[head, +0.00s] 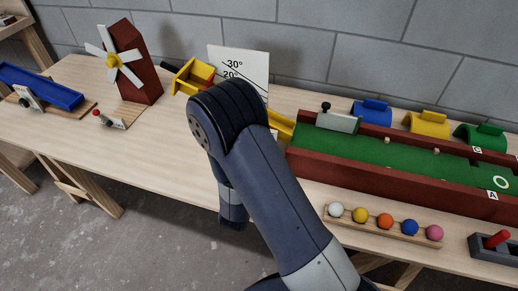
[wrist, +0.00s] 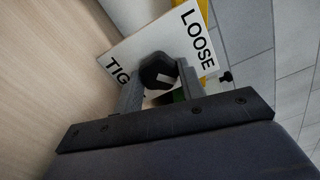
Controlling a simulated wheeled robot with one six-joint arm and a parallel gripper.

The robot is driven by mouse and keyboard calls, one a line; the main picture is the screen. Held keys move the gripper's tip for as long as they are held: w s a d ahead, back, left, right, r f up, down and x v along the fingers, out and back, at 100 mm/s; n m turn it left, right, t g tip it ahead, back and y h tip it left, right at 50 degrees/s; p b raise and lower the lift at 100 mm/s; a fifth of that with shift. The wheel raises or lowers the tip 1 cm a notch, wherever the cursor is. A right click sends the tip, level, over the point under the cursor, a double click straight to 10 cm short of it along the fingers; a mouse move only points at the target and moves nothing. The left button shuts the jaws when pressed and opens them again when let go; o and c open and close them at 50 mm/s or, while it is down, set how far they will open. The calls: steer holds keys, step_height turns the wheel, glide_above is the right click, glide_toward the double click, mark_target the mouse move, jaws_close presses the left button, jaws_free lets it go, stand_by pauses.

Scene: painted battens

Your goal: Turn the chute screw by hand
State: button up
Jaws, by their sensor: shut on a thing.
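In the wrist view my gripper (wrist: 160,82) is shut on a black knob (wrist: 156,68), the chute screw's head, with one grey finger on each side. A white plate (wrist: 188,42) behind the knob reads LOOSE at the upper right; the word at the lower left, starting TIG, is partly covered by a finger. In the head view the yellow chute (head: 190,78) stands beside a white angle board (head: 240,62) showing 30° and 20°. My arm hides the screw, my gripper and the middle of the chute there.
A green lane (head: 390,152) with dark red walls lies to the right. Several coloured balls sit on a wooden rack (head: 380,232) in front of it. A red windmill (head: 137,70) and a blue trough (head: 40,85) stand to the left. The front-left tabletop is clear.

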steer(key=shift+n+p, duration=0.45)
steer(key=shift+n, duration=0.45)
steer(key=o, duration=1)
steer(key=v, duration=1)
steer(key=shift+s+a+p, duration=0.15)
steer(key=shift+s+p, duration=0.15)
steer(key=shift+s, duration=0.05)
